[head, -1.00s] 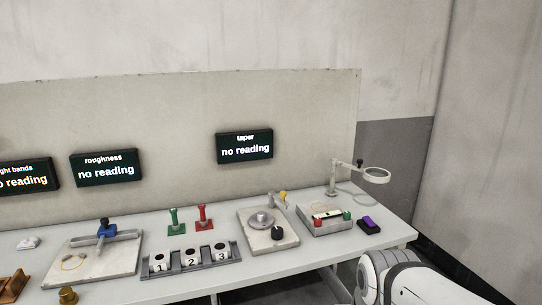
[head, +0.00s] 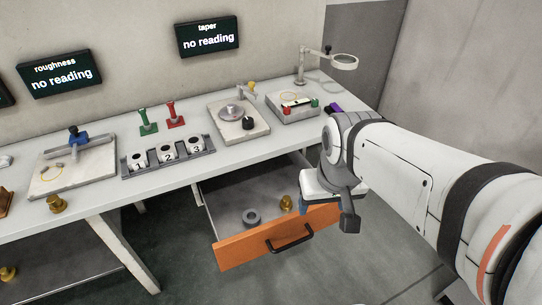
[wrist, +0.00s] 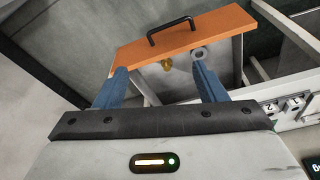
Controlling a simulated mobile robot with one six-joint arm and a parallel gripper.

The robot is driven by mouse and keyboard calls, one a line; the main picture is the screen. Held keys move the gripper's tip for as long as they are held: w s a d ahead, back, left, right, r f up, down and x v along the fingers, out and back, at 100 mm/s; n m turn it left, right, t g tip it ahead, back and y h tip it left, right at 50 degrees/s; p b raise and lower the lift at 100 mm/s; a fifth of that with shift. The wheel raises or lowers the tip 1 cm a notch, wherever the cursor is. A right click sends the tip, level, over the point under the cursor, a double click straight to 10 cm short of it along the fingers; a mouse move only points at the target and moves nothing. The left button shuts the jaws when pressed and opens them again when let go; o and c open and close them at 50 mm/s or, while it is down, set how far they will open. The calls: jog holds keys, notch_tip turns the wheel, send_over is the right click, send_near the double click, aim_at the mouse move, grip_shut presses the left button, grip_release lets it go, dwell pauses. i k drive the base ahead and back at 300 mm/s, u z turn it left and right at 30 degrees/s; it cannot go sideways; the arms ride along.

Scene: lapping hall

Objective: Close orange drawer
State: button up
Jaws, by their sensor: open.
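The orange drawer (head: 240,250) is pulled out from under the bench, with a black handle (head: 289,240) on its front. A grey ring (head: 251,216) and a brass piece (head: 286,203) are inside it. My gripper (head: 348,218) is at the right end of the drawer front in the head view and hides part of it. In the wrist view, the orange front (wrist: 190,36) and its handle (wrist: 170,30) lie beyond the open, empty fingers of my gripper (wrist: 162,78). I cannot tell whether a finger touches the drawer.
The bench top (head: 185,178) above holds a rack of numbered white blocks (head: 168,155), green and red handled tools, a plate with a disc (head: 238,118) and a magnifier lamp (head: 343,62). The floor in front of the drawer looks clear.

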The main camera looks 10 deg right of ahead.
aim_at(262, 185)
jog(key=z, duration=0.45)
jog(key=k, duration=1.05)
jog(key=u, duration=0.35)
jog(key=i, duration=0.5)
jog(key=u, duration=0.1)
